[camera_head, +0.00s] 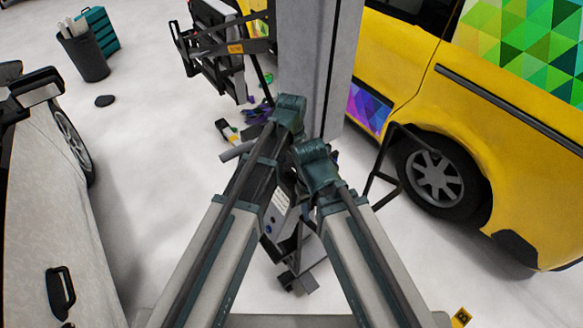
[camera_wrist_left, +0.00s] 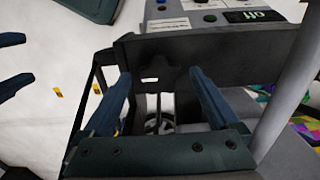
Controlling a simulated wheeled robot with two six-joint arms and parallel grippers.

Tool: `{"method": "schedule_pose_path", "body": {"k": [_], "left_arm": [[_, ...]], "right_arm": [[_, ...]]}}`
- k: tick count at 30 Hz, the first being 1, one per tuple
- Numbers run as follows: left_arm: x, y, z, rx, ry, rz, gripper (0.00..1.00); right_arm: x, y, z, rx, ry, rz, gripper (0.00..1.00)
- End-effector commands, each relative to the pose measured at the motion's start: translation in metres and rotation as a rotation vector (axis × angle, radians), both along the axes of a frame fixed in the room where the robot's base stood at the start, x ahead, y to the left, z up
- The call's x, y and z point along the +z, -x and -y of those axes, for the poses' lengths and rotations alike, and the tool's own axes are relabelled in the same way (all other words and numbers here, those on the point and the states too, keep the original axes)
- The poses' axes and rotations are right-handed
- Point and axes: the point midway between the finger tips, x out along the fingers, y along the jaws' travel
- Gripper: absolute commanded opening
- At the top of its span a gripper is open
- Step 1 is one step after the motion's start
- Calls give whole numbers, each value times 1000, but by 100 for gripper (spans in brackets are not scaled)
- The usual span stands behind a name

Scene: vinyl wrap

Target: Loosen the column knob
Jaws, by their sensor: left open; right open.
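In the left wrist view my left gripper (camera_wrist_left: 160,74) is open, its two blue fingers apart in front of a dark bracket plate (camera_wrist_left: 230,48). My right gripper (camera_wrist_left: 26,58) shows at the left edge of that view, open and empty, apart from the plate. In the head view my arms' own links hide both fingertips and the knob.
A grey pole (camera_wrist_left: 288,85) rises at the right. In the head view a yellow van (camera_head: 400,55), a grey pillar (camera_head: 305,60) and a white car (camera_head: 60,220) surround the arms.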

Motion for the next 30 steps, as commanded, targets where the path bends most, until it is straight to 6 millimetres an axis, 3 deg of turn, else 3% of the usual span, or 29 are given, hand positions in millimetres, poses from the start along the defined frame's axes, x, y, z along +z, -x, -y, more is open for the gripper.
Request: {"method": "schedule_pose_path", "body": {"k": [5, 19, 30], "left_arm": [[1, 0, 0, 0, 0, 0, 92], [1, 0, 0, 0, 0, 0, 9], [1, 0, 0, 84, 0, 0, 9]], "right_arm": [[1, 0, 0, 0, 0, 0, 50], [1, 0, 0, 0, 0, 0, 50], [1, 0, 0, 0, 0, 0, 50]]}}
